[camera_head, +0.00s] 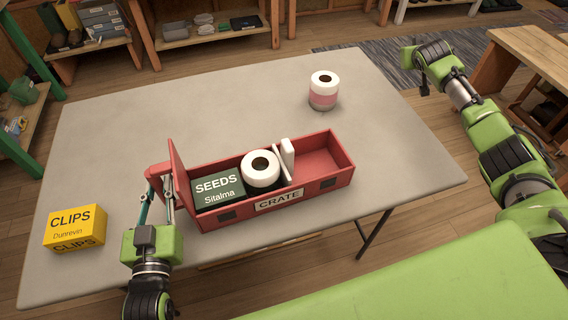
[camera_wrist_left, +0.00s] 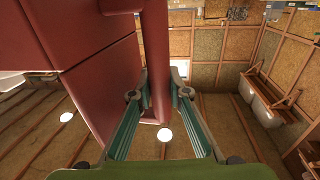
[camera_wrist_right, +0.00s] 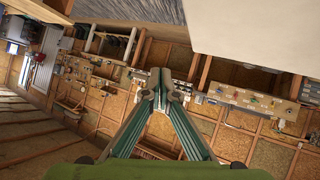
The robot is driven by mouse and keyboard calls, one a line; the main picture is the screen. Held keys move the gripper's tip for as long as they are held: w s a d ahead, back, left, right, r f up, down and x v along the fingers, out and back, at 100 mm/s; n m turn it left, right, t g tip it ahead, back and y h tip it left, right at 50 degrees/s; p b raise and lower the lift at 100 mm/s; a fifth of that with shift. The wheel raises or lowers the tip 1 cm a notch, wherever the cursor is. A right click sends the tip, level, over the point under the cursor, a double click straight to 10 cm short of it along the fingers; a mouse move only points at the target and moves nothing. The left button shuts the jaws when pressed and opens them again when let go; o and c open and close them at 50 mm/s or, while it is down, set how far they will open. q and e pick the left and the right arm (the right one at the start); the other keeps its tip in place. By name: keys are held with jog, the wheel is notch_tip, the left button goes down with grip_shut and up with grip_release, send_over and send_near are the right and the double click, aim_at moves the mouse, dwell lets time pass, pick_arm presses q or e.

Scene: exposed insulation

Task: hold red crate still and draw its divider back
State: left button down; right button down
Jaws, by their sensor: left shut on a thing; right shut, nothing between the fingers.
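The long red crate (camera_head: 330,185), labelled CRATE, stands on the grey table. My left gripper (camera_head: 160,188) is at its left end, shut on the red handle bar (camera_wrist_left: 155,60), which runs between the fingers in the left wrist view. The white divider (camera_head: 281,165) stands upright across the crate, with a white grip (camera_head: 288,152) on its right face. Left of it are a green SEEDS box (camera_head: 217,187) and a white roll (camera_head: 260,170). The compartment on its right looks empty. My right gripper (camera_wrist_right: 160,82) is shut and empty, away from the crate, beyond the table's right side.
A pink and white roll (camera_head: 323,92) stands on the table behind the crate. A yellow CLIPS box (camera_head: 75,228) is at the left front. The table (camera_head: 400,140) is clear to the crate's right. A wooden bench (camera_head: 535,55) stands at the far right.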

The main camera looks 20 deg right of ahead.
jog(key=w+a+r+n+y, duration=0.2)
jog(key=a+r, duration=0.1)
jog(key=a, duration=0.7)
jog(key=w+a+r+n+y, duration=0.2)
jog(key=a, duration=0.9)
jog(key=s+a+r+n+g+y, duration=0.2)
jog(key=s+a+r+n, duration=0.15)
jog(key=a, duration=0.75)
jog(key=s+a+r+n+g+y, duration=0.2)
jog(key=s+a+n, duration=0.25)
jog(key=a, duration=0.65)
jog(key=r+n+g+h, duration=0.2)
jog(key=n+g, duration=0.2)
jog(key=n, duration=0.6)
send_over(285, 163)
jog(key=a, duration=0.5)
jog(key=f, duration=1.3)
jog(key=shift+w, duration=0.3)
jog(key=shift+d, duration=0.15)
